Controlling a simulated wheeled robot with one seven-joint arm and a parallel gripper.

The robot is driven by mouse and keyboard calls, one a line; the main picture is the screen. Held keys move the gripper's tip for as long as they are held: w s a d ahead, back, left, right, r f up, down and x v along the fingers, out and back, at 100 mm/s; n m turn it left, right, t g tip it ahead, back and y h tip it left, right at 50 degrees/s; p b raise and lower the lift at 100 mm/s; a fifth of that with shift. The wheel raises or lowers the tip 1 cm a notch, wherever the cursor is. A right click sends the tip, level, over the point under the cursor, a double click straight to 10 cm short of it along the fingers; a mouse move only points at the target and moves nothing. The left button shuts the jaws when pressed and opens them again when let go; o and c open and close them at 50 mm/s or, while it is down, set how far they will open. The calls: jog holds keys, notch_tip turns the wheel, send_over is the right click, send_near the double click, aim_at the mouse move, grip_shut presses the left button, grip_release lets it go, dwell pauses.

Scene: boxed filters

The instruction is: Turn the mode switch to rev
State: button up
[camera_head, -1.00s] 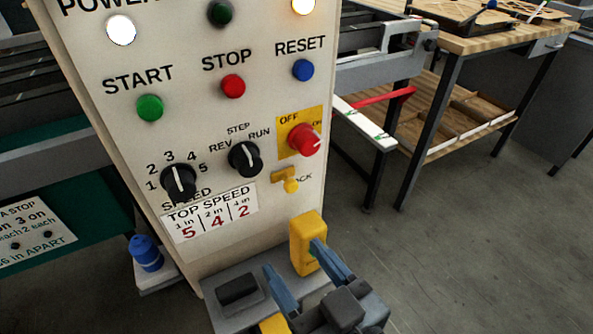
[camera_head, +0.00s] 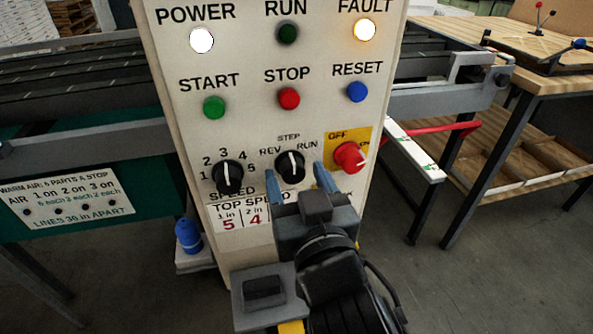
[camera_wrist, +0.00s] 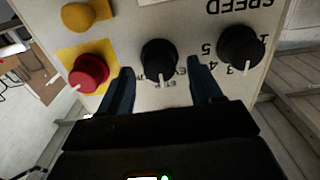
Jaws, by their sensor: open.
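The mode switch (camera_head: 290,166) is a black round knob with a white pointer line, below the REV, STEP and RUN labels. Its pointer is up near STEP. It also shows in the wrist view (camera_wrist: 159,60), upside down, with its pointer toward the STEP label. My gripper (camera_head: 297,179) is open and empty in front of the panel. Its two blue fingers show left and right of the mode switch in both views. I cannot tell how much gap is left between fingertips and panel.
The speed knob (camera_head: 228,176) is close on the left and the red off/on switch (camera_head: 350,157) close on the right. START (camera_head: 214,107), STOP (camera_head: 289,98) and RESET (camera_head: 357,91) buttons sit above. A yellow lock knob (camera_wrist: 85,13) shows in the wrist view. My arm hides the lower panel.

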jog(key=shift+w+a, duration=0.2)
jog(key=shift+w, duration=0.5)
jog(key=shift+c, duration=0.5)
jog(key=c, duration=0.9)
jog(key=shift+c, duration=0.2)
jog(key=shift+n, duration=0.3)
jog(key=n+p, duration=0.2)
jog(key=n, duration=0.2)
jog(key=shift+a+r+p, duration=0.1)
jog(key=shift+p, duration=0.25)
jog(key=n+p, duration=0.2)
jog(key=n, duration=0.2)
jog(key=shift+n, duration=0.3)
